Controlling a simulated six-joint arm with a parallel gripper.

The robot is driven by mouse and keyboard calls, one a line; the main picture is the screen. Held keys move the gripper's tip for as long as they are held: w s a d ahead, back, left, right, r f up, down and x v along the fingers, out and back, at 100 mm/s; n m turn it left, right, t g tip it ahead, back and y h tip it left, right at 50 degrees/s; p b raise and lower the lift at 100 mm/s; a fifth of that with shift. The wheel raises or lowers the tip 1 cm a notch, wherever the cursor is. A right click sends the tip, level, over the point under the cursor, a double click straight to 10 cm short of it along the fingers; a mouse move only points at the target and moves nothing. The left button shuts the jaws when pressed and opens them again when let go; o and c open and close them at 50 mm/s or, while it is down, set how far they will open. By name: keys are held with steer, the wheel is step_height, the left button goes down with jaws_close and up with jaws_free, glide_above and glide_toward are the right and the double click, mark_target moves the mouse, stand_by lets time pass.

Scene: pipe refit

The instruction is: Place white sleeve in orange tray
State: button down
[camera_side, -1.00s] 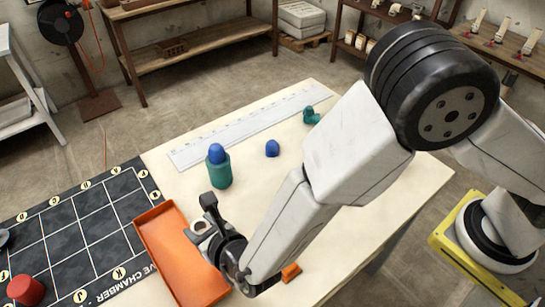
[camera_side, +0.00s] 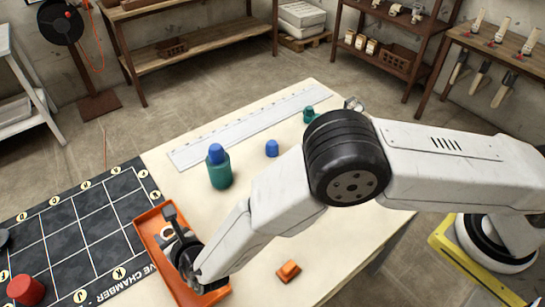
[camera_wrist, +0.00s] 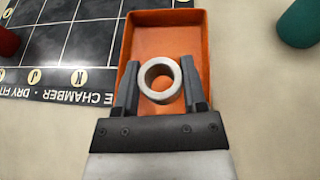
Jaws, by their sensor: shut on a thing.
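The orange tray (camera_side: 151,222) lies on the table at the right edge of the black grid mat, and it also shows in the wrist view (camera_wrist: 138,25). The white sleeve (camera_wrist: 160,94) is a short ring, seen end-on between my gripper's fingers in the wrist view. My gripper (camera_wrist: 160,84) is shut on it, one finger on each side. In the side view my gripper (camera_side: 176,232) is over the tray, and the sleeve is mostly hidden there. I cannot tell whether the sleeve touches the tray floor.
A teal cylinder with a blue top (camera_side: 219,168) stands behind the tray. A blue piece (camera_side: 272,148), a teal fitting (camera_side: 309,115) and an orange piece (camera_side: 288,271) lie on the table. A red cylinder (camera_side: 26,290) is on the mat (camera_side: 84,225). A long white ruler (camera_side: 250,127) lies behind.

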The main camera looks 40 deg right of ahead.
steer(key=shift+f, duration=0.1)
steer(key=shift+w+a+f, duration=0.2)
steer(key=shift+w+f, duration=0.05)
steer(key=shift+f, duration=1.55)
steer(key=shift+f, duration=0.1)
steer(key=shift+c, duration=0.7)
jaws_free()
steer(key=shift+s, duration=0.1)
steer(key=shift+v, duration=3.7)
steer(key=shift+d, duration=0.15)
